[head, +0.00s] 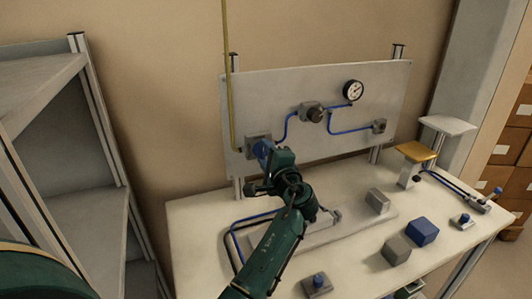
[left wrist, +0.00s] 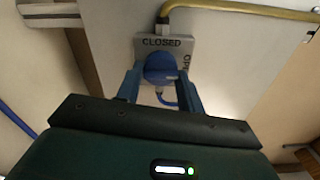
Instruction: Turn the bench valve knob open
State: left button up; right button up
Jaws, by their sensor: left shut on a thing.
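The blue valve knob (left wrist: 160,68) sits on a grey block marked CLOSED (left wrist: 168,42) at one edge and OPEN along the side. In the head view the knob (head: 262,148) is at the lower left of the upright panel (head: 285,95), partly hidden by my gripper. My left gripper (left wrist: 160,90) is shut on the knob, one finger on each side of it. It also shows in the head view (head: 268,163), reaching up to the panel. My right gripper is not in view.
A yellow pipe (head: 229,80) drops to the valve. Blue tubing links it to a fitting (head: 312,112) and a gauge (head: 353,91). The bench (head: 350,255) holds a blue block (head: 422,232), grey blocks (head: 396,250) and a yellow-topped stand (head: 415,152). Grey shelving (head: 70,210) stands left.

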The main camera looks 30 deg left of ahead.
pick_arm(q)
jog(key=shift+r, duration=0.1)
dwell(0.4)
jog(key=o, duration=1)
